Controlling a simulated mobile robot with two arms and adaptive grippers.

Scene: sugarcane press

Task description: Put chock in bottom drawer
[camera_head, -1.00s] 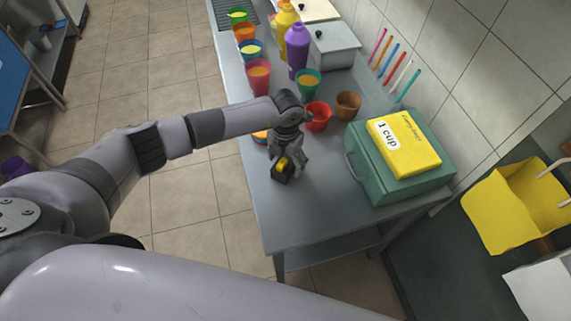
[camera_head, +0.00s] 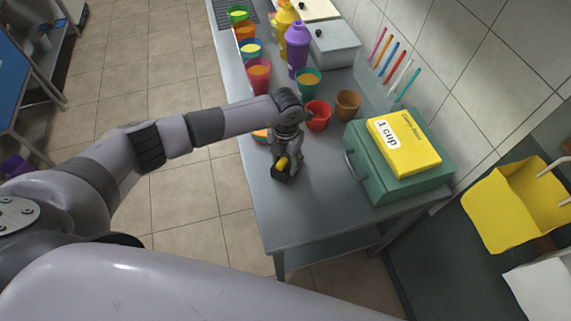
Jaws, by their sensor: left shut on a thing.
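My left gripper (camera_head: 285,169) is over the near part of the metal table, in front of the red cup. It is shut on a small yellow and black thing (camera_head: 281,162), which looks like the chock. The fingers hide part of it, and I cannot tell whether it touches the tabletop. A green box (camera_head: 362,185) with a handle on its left side stands to the right of the gripper. I cannot make out a bottom drawer in this view. My right gripper is out of view.
The metal table (camera_head: 300,228) is bare at its near end. A yellow "1 cup" sign (camera_head: 405,145) lies on the green box. A red cup (camera_head: 318,117), a brown cup (camera_head: 348,103) and a purple bottle (camera_head: 297,48) stand behind the gripper. A yellow bag (camera_head: 500,215) is at right.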

